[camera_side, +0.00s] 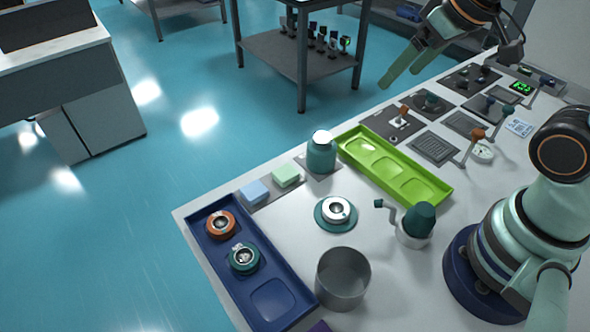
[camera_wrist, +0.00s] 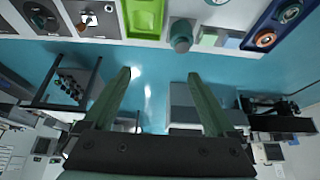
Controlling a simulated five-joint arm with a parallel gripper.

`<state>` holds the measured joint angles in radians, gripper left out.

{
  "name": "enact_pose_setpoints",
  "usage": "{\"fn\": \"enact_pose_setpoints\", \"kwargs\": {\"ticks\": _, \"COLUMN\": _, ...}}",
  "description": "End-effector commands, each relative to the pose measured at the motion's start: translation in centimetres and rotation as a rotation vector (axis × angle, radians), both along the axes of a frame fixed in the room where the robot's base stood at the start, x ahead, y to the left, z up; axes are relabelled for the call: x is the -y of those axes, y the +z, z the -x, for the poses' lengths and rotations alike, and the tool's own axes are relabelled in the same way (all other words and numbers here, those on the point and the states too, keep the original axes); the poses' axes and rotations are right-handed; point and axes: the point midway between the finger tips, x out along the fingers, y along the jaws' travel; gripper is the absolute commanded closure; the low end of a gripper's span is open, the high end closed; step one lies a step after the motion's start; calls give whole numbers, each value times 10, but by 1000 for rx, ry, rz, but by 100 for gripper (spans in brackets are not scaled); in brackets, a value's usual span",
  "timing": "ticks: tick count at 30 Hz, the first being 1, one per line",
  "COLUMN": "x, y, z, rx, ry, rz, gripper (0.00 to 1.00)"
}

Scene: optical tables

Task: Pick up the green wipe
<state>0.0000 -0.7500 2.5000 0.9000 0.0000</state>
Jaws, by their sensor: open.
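The green wipe (camera_side: 286,175) is a small pale green block on a grey holder, right of a pale blue block, near the table's far left edge. In the wrist view it is small near the top (camera_wrist: 209,39). My gripper (camera_side: 401,76) is open and empty, high up beyond the table's back edge, well to the right of the wipe. In the wrist view its two green fingers (camera_wrist: 157,80) are spread apart with the floor behind them.
A pale blue block (camera_side: 255,192) sits left of the wipe. A teal jar (camera_side: 321,154) stands close on its right. A green tray (camera_side: 436,192) lies farther right. A blue tray (camera_side: 290,304) with two round parts lies in front. A grey metal cup (camera_side: 343,280) stands nearby.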

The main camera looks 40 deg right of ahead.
Motion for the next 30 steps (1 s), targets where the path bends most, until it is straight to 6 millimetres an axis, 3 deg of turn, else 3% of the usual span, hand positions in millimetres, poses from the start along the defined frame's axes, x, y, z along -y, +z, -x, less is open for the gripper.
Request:
{"fn": "enact_pose_setpoints", "kwargs": {"ticks": 11, "x": -6, "y": 1, "z": -8, "rx": -27, "ry": -60, "rz": -41, "gripper": 10}}
{"fn": "enact_pose_setpoints", "kwargs": {"ticks": 20, "x": -42, "y": -9, "z": -55, "rx": -184, "ry": -469, "rz": -240, "gripper": 10}}
{"fn": "enact_pose_setpoints", "kwargs": {"ticks": 30, "x": -101, "y": -58, "z": -109, "rx": -342, "ry": -1035, "rz": -365, "gripper": 10}}
